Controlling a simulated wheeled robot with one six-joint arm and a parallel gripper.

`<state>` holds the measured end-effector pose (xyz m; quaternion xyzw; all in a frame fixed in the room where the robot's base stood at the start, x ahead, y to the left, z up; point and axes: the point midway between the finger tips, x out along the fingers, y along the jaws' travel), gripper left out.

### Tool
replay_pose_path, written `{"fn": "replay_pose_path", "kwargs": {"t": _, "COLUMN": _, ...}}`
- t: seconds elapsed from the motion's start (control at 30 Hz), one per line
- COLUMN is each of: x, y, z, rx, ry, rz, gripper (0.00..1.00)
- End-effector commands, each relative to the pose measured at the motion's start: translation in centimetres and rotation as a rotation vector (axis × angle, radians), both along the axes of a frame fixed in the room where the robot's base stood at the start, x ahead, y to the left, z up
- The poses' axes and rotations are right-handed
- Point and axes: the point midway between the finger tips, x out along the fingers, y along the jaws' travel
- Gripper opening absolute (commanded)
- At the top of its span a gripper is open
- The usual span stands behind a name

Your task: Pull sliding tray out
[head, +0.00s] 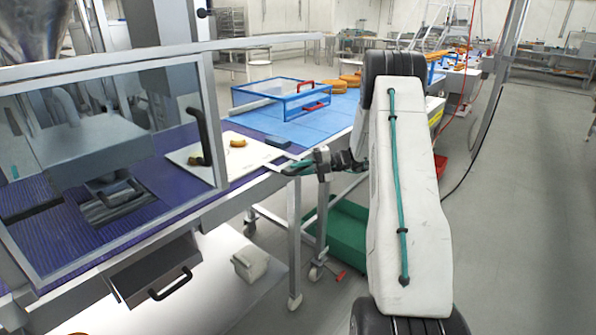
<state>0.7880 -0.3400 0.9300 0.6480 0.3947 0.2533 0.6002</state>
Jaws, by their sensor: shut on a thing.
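The sliding tray (215,168) is a pale flat plate lying on the blue surface, partly behind the clear guard. A small orange-brown filled round (238,142) sits on it. My gripper (290,169) reaches in from the right at the table's edge, its fingers pointing left. It is shut on a thin pale bar at the right side of the tray; the grip itself is small and partly hidden by the dark fingers.
A clear guard with a black handle (200,137) stands at left. A blue-framed crate (282,97) and several orange rounds (348,80) are on the blue table behind. A drawer (155,270) hangs below. A green bin (345,235) is underneath; floor at right is clear.

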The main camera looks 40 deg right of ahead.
Motion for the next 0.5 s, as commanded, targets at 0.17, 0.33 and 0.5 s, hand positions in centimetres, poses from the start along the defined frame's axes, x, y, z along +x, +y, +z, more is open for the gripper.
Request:
{"fn": "replay_pose_path", "kwargs": {"t": 0.17, "x": -0.03, "y": -0.56, "z": 0.19, "rx": -0.005, "ry": -0.004, "rz": -0.011, "gripper": 0.38}}
{"fn": "replay_pose_path", "kwargs": {"t": 0.33, "x": 0.15, "y": 0.03, "z": 0.12, "rx": -0.004, "ry": -0.003, "rz": -0.003, "gripper": 0.38}}
{"fn": "replay_pose_path", "kwargs": {"t": 0.5, "x": -0.19, "y": -0.4, "z": 0.19, "rx": -0.003, "ry": -0.003, "rz": -0.001, "gripper": 0.38}}
